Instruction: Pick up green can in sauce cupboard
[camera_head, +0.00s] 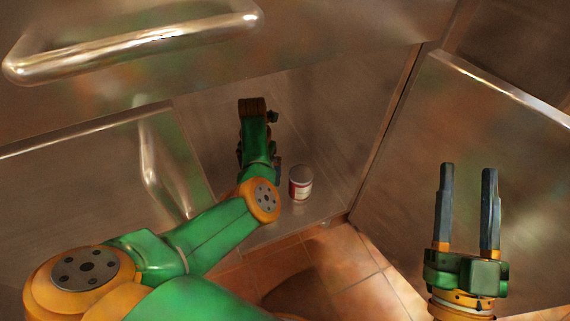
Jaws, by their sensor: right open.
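The open cupboard (325,140) is in the middle of the head view, low under a metal front. A can (301,185) with a white and red label and a grey top stands upright on its floor, near the opening. I see no green can; my left arm covers part of the inside. My left arm reaches into the cupboard, to the left of the labelled can. Its gripper end (253,108) is deep inside, and its fingers cannot be made out. My right gripper (466,168) is open and empty, in front of the right door, its two dark fingers pointing up.
The left door (90,190), with a vertical handle, and the right door (480,140) stand open on both sides. A metal bar handle (140,42) juts out above. Tiled floor (350,270) shows below the cupboard.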

